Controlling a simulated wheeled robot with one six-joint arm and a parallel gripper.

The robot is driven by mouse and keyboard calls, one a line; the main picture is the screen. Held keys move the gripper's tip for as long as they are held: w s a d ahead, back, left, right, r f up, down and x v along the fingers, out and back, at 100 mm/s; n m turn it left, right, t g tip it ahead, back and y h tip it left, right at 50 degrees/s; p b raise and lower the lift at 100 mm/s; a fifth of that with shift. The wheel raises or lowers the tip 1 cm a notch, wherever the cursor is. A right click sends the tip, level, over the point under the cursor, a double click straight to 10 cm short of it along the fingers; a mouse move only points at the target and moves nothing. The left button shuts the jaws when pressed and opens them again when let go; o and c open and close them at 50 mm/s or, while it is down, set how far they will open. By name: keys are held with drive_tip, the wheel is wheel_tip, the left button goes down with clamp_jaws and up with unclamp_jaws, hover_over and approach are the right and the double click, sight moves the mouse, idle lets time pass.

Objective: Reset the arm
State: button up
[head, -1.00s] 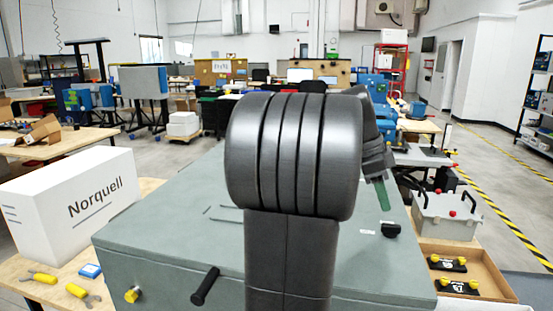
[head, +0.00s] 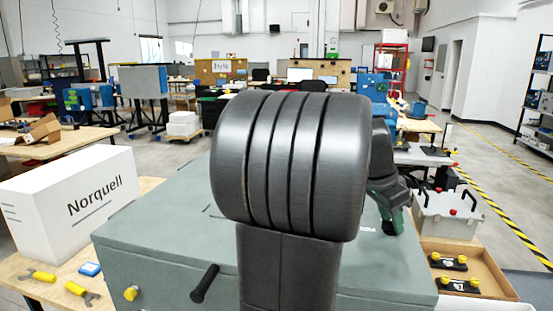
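My arm's thick dark link (head: 290,165) fills the middle of the head view and hides much of what is behind it. My gripper (head: 394,218) shows only in part, as dark and green pieces right of the link, above the right part of the grey-green analyser housing (head: 160,262). Its fingertips are not clear, so I cannot tell whether it is open or holds anything. A black handle (head: 205,283) and a yellow knob (head: 131,293) stick out of the housing's front.
A white Norquell box (head: 70,205) and yellow-handled tools (head: 40,275) lie on the left of the bench. A grey case (head: 445,215) with black handles and an open tray (head: 492,262) with black-and-yellow parts are at right. Striped floor tape runs beyond.

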drive_tip(key=shift+s+n+t+y, duration=0.1)
drive_tip(key=shift+n+t+y, duration=0.4)
drive_tip(key=shift+n, duration=1.3)
